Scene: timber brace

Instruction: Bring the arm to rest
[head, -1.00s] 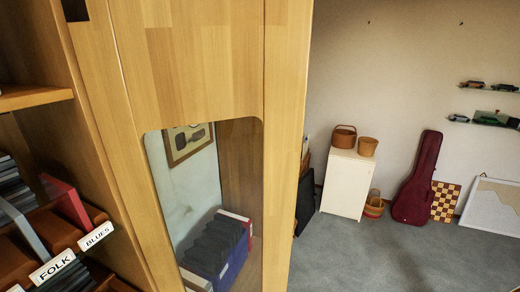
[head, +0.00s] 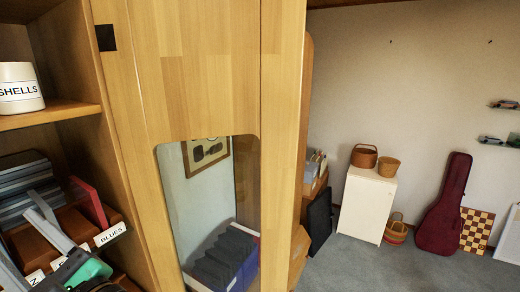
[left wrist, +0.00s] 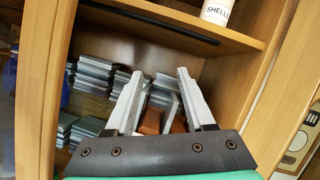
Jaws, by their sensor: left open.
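My left gripper (head: 72,270) shows at the bottom left of the head view as a green and dark body, low in front of the shelf labels. In the left wrist view my left gripper (left wrist: 161,74) has its two grey fingers spread apart. Nothing is held between them; shelf contents show behind the gap. Whether the fingers touch anything cannot be told. My right gripper is in neither view.
A wooden shelf (head: 62,111) holds a white SHELLS pot (head: 20,88). Below are brown bins with grey sleeves, a red one (head: 88,203) and a BLUES label (head: 110,235). A wooden cabinet door (head: 205,70) with a glass pane stands beside them. Grey floor (head: 355,265) is open at right.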

